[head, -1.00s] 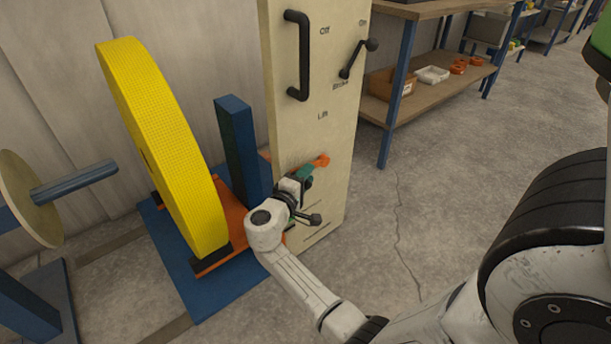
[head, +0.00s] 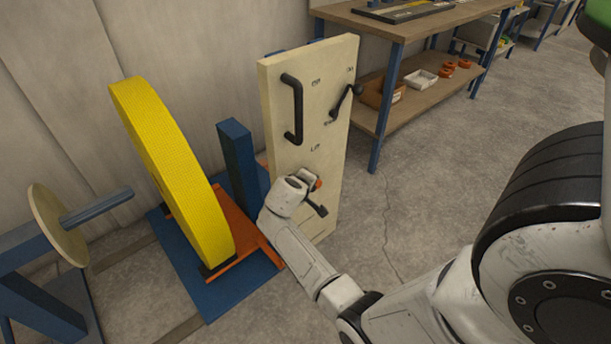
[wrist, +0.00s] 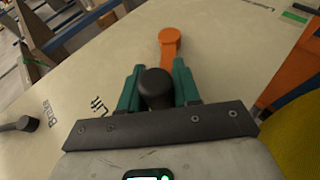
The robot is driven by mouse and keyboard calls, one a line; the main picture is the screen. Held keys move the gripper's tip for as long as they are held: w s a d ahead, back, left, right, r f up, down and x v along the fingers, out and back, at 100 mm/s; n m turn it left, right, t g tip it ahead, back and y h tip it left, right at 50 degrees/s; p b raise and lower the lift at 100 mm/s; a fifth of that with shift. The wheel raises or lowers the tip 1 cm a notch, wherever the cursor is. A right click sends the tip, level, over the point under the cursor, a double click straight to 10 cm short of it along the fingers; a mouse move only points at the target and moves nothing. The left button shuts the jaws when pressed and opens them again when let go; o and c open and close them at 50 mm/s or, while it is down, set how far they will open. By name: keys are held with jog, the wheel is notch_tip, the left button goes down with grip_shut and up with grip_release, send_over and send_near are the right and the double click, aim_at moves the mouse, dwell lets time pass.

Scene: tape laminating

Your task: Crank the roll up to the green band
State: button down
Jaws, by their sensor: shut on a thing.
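The yellow roll (head: 170,165) stands upright on an orange carriage (head: 245,248) over a blue base. The tall cream panel (head: 315,100) to its right carries the lift crank. In the wrist view the crank's orange arm (wrist: 169,42) points away from my gripper, and its black knob (wrist: 156,88) sits between the fingers. My gripper (wrist: 158,84), with green fingers, is shut on this knob. In the head view my gripper is mostly hidden behind my wrist, and a bit of the orange crank shows beside it.
A black handle (head: 293,108) and a black lever (head: 345,103) stick out of the panel above the crank. A cream disc with a blue shaft (head: 97,206) stands at the left. A workbench (head: 405,28) stands behind at right. The floor right of the panel is clear.

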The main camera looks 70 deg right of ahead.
jog(key=s+d+r+m+t+y+p, duration=0.1)
jog(key=s+d+r+t+y+p, duration=0.25)
jog(key=p, duration=0.65)
jog(key=s+d+f+m+t+y+b, duration=0.1)
jog(key=s+d+f+t+y+b, duration=0.1)
jog(key=s+d+f+y+b, duration=0.2)
jog(key=shift+s+d+f+m+t+y+b, duration=0.2)
jog(key=shift+d+f+m+t+y+b, duration=0.2)
jog(key=shift+d+y+b, duration=1.9)
jog(key=shift+d+f+h+b, duration=0.15)
jog(key=shift+h+b, duration=0.4)
jog(key=shift+b, duration=0.4)
jog(key=c, duration=1)
grip_release()
jog(key=shift+s, duration=0.1)
jog(key=shift+o, duration=0.5)
jog(key=shift+r, duration=0.2)
